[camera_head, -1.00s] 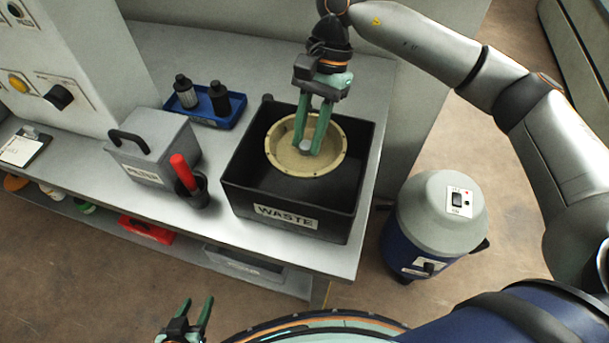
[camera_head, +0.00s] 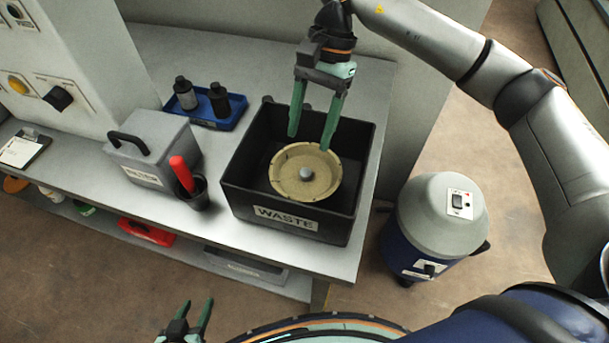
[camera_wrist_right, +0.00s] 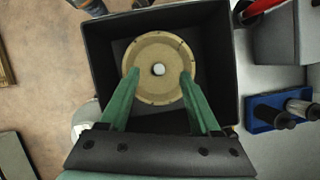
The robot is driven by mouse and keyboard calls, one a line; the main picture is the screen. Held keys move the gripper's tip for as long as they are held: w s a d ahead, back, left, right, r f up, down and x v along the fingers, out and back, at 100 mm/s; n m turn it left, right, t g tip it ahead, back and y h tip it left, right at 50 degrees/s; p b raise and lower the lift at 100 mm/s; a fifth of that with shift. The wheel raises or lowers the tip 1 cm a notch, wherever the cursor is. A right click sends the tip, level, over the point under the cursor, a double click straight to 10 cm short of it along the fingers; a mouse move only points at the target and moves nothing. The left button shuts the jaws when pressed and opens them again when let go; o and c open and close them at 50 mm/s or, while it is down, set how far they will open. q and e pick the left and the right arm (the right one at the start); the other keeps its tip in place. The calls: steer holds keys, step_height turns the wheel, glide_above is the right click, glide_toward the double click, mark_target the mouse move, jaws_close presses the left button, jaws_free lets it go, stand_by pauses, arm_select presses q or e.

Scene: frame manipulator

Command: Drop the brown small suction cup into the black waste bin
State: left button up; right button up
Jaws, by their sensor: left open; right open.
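The brown suction cup (camera_head: 322,178), a round tan disc with a grey knob at its centre, lies inside the black waste bin (camera_head: 285,217), which is labelled WASTE. In the right wrist view the cup (camera_wrist_right: 160,88) lies within the walls of the bin (camera_wrist_right: 104,60). My right gripper (camera_head: 310,140) is open and empty above the cup, its fingers apart from each other. In the right wrist view its fingertips (camera_wrist_right: 160,74) overlap the edge of the cup's outline. My left gripper (camera_head: 199,304) is open and empty at the bottom of the head view, away from the bench.
A grey FILTER box (camera_head: 152,150) and a black cup with a red-handled tool (camera_head: 183,175) stand left of the bin. A blue tray (camera_head: 207,112) with two bottles is behind. A blue-grey canister (camera_head: 425,225) stands on the floor at right.

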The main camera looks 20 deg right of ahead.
steer(key=v, duration=1)
steer(key=shift+r+b, duration=0.4)
steer(key=shift+d, duration=0.1)
